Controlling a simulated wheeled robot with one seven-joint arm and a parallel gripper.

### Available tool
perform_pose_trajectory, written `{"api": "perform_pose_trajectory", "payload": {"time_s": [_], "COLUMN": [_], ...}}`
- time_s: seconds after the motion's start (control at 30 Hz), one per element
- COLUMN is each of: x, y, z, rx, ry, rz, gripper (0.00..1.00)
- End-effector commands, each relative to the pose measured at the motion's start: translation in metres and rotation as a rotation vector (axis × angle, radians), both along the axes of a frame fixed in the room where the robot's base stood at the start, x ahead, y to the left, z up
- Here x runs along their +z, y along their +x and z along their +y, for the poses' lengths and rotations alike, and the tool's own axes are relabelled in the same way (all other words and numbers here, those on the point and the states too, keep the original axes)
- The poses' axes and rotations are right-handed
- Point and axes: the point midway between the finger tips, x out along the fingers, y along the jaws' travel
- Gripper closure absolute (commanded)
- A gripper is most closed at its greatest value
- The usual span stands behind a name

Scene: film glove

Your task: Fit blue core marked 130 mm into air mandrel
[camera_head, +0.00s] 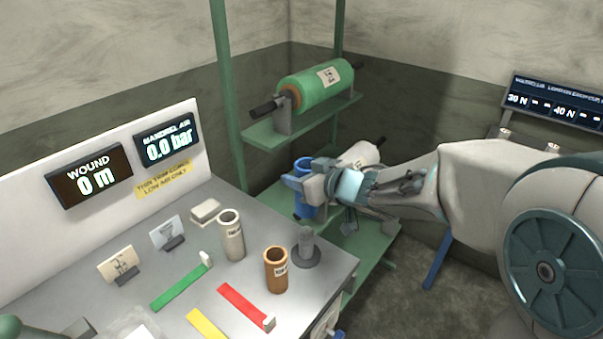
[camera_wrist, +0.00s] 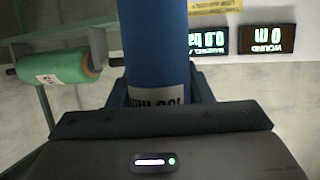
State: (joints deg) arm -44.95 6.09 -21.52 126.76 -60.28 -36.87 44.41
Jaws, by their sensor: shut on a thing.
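The blue core (camera_head: 304,208) is a tube held upright in my gripper (camera_head: 306,177), to the right of the bench and above the green lower shelf. In the wrist view the blue core (camera_wrist: 155,45) stands between the two fingers. A pale label with dark print is on it, partly hidden by my gripper, and I cannot read its size. A grey upright post on a round base (camera_head: 306,248) stands at the bench's right edge and looks like the air mandrel. Nothing is on it, and the core is apart from it, farther back.
A brown core (camera_head: 276,270) and a pale grey core (camera_head: 231,236) stand close left of the post. Green (camera_head: 181,288) and red (camera_head: 246,306) strips lie in front. A green roll (camera_head: 318,88) is on the upper shelf. The mandrel air display (camera_head: 168,140) reads 0.0 bar.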

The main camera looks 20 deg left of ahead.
Motion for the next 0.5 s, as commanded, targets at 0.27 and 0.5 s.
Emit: {"api": "perform_pose_trajectory", "payload": {"time_s": [0.27, 0.5], "x": [-0.033, -0.046], "y": [0.0, 0.0], "z": [0.0, 0.0], "rx": [0.001, 0.0], "ry": [-0.001, 0.001], "rz": [0.001, 0.001], "gripper": [0.76, 0.76]}}
